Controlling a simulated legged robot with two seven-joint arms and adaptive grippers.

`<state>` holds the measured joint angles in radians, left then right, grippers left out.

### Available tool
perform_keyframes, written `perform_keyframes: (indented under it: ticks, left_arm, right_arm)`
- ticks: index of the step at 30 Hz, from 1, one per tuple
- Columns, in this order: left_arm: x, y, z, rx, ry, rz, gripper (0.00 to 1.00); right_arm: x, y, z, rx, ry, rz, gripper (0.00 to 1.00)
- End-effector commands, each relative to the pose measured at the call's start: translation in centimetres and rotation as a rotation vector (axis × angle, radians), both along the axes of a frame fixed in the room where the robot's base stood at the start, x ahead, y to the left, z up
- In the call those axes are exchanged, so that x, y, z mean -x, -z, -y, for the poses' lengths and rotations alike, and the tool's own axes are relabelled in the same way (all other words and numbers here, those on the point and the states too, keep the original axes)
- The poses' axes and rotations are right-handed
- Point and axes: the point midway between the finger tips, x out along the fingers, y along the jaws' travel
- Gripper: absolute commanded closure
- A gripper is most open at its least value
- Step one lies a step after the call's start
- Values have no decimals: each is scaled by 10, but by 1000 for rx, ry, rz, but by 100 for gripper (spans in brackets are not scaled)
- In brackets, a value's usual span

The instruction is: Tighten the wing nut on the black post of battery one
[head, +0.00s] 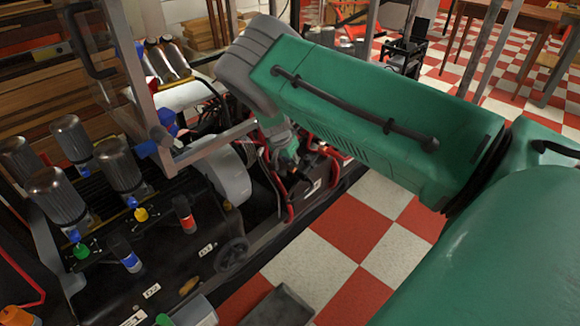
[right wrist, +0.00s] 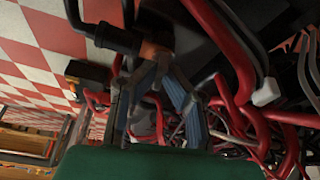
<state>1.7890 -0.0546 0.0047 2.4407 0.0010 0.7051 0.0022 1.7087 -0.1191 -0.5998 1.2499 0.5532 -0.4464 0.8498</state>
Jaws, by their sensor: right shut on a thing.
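My right gripper (head: 287,154) reaches down at the black battery boxes (head: 318,183) between red cables or bars. In the right wrist view my right gripper (right wrist: 152,68) has its two blue-grey fingers closed in on a small orange-brown piece (right wrist: 157,54) at the end of a thick black cable or sleeve (right wrist: 112,38). I cannot tell whether this piece is the wing nut or a cable clamp. The black post is not clearly seen, and I cannot tell which battery is battery one. My left gripper is not in view.
Thick red cables (right wrist: 228,55) crowd the right side of the wrist view, with a pale connector (right wrist: 266,92). A metal-framed clear panel (head: 108,60) and grey cylinders (head: 122,165) stand left. The checkered floor (head: 345,225) is mostly free.

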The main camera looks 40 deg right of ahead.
Motion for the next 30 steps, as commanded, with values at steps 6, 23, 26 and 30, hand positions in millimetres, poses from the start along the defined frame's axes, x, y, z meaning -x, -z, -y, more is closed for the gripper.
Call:
perform_keyframes:
  ticks: [6,23,26,30]
  left_arm:
    - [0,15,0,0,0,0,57]
    - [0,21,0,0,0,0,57]
    - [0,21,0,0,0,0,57]
    - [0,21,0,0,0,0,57]
  right_arm:
    - [-8,-5,2,8,116,19,100]
    - [-8,-8,3,9,204,19,100]
    - [-8,-8,3,9,204,19,100]
    - [-8,-8,3,9,204,19,75]
